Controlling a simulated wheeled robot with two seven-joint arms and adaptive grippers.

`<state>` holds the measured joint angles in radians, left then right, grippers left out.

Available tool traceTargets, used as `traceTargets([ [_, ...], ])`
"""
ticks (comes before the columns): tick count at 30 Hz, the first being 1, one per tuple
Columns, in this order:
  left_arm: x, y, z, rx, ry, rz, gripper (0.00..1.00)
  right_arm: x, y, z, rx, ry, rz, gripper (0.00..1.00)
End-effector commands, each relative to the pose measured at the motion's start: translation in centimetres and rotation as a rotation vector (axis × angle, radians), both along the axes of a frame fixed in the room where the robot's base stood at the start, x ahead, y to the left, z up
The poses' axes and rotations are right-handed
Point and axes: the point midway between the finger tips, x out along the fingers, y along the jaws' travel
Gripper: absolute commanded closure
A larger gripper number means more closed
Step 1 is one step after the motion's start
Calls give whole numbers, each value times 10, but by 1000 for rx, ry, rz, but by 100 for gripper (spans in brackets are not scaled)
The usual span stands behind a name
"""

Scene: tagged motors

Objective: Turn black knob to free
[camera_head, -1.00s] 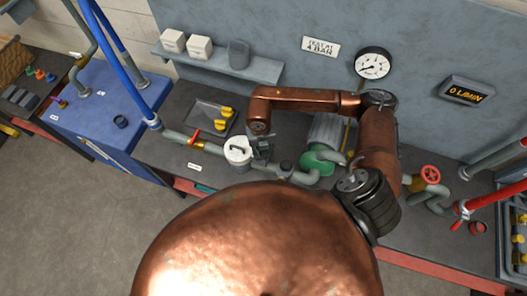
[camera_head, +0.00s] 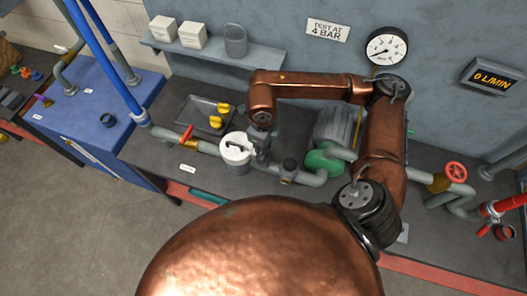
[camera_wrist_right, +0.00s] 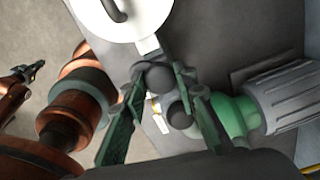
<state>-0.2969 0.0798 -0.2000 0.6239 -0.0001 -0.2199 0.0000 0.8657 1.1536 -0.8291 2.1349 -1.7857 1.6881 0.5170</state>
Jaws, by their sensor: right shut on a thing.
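A dark round knob (camera_wrist_right: 158,77) sits beside the white-lidded canister (camera_wrist_right: 125,16) in the right wrist view. My right gripper (camera_wrist_right: 160,74) has its green fingers shut on this knob, one on either side. A second dark round part (camera_wrist_right: 180,116) shows between the fingers, nearer the palm. In the head view my right gripper (camera_head: 262,148) points down just right of the canister (camera_head: 236,152), and the knob is hidden there. My left gripper (camera_wrist_right: 36,70) appears small at the left of the wrist view, away from the knob; its jaw opening is unclear.
A grey pipe (camera_head: 308,178) with a dark cap (camera_head: 289,165) runs right towards a green and grey motor (camera_head: 326,160). A red-handled valve (camera_head: 186,136) is on the left, a red wheel (camera_head: 456,171) on the right. The gauge (camera_head: 387,46) hangs behind my right arm.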

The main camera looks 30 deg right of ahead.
Motion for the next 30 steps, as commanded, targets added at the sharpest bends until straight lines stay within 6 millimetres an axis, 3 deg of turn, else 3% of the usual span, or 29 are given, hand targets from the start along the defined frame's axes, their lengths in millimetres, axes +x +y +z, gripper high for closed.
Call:
traceTargets([
  [3, -4, 0, -20, 0, 6, 0, 100, 3, 0, -5, 0, -7, 101, 98],
  [12, -13, 0, -47, 1, 20, 0, 100, 1, -1, -3, -1, -5, 317, 97],
  [30, -18, 0, -60, 1, 28, 2, 100, 0, -1, 1, -2, -2, 453, 98],
])
